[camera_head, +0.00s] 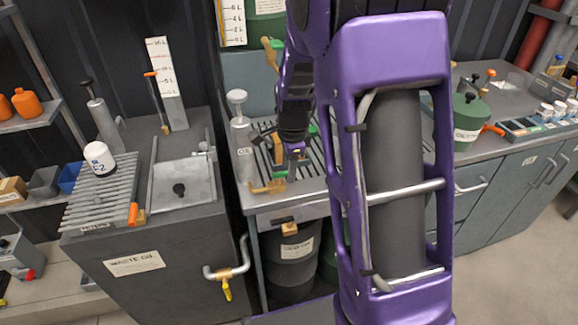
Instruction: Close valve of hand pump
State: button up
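My purple arm crosses the middle of the view and hides part of the centre bench. My gripper (292,152) is low over the slatted top of that bench, small and partly hidden by the arm; I cannot tell whether it is open or shut. A grey hand pump (239,120) with a pale round knob stands upright at the bench's left end, left of my gripper. A brass valve-like fitting (268,187) sits at the bench's front edge, just below and left of my gripper. Contact between them cannot be made out. Another grey pump (98,115) with a black knob stands on the left bench.
A dark drum (291,268) stands under the centre bench. A green container (468,122) stands on the right counter.

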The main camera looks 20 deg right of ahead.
jog(key=shift+r, duration=0.1)
jog(key=s+r+p, duration=0.2)
jog(key=s+r, duration=0.1)
jog(key=r, duration=1.4)
jog(key=shift+s, duration=0.2)
